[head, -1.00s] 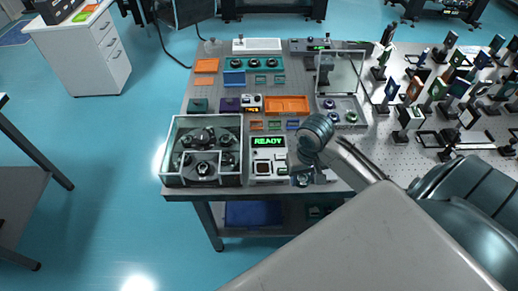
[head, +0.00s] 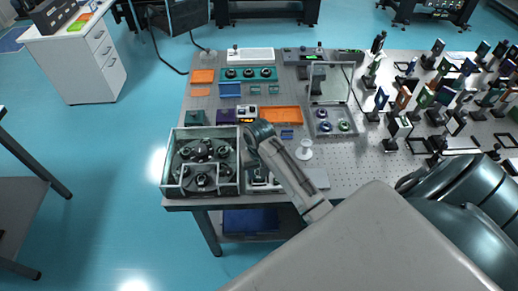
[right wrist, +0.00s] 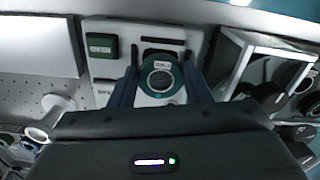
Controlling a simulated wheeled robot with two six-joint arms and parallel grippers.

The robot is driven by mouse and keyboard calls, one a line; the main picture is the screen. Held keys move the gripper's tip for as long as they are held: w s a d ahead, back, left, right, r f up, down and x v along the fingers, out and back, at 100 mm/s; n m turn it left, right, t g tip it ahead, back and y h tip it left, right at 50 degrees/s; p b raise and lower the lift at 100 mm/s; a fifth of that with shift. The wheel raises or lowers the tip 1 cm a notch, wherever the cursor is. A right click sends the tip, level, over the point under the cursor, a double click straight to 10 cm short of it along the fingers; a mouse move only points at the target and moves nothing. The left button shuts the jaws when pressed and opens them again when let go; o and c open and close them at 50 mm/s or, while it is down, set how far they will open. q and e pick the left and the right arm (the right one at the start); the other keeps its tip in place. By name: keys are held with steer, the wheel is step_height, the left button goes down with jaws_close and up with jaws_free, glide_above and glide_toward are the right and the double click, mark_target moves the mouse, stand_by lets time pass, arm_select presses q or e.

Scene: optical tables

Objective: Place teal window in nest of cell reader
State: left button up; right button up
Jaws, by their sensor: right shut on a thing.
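My right gripper (right wrist: 161,74) is shut on the teal window (right wrist: 163,97), a round teal ring with a clear centre and a small label. In the right wrist view the window is between the fingers, over the white cell reader (right wrist: 106,88). Whether it touches the reader cannot be told. The reader's nest is not clearly visible behind the window and fingers. In the head view the cell reader (head: 262,183) is at the table's front edge, mostly hidden by my right arm. The window is hidden there too. My left gripper is not in view.
A clear-walled box with round dark fittings (head: 201,160) stands left of the reader, close to my right gripper. A white stand (head: 304,149) and a flat light plate (head: 314,178) are to the right. A tray (head: 352,131) holds round parts behind. Orange bins lie farther back.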

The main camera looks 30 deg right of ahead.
steer(key=shift+s+f, duration=0.15)
steer(key=shift+f, duration=0.1)
steer(key=shift+f, duration=0.2)
steer(key=o, duration=1)
steer(key=shift+r, duration=0.15)
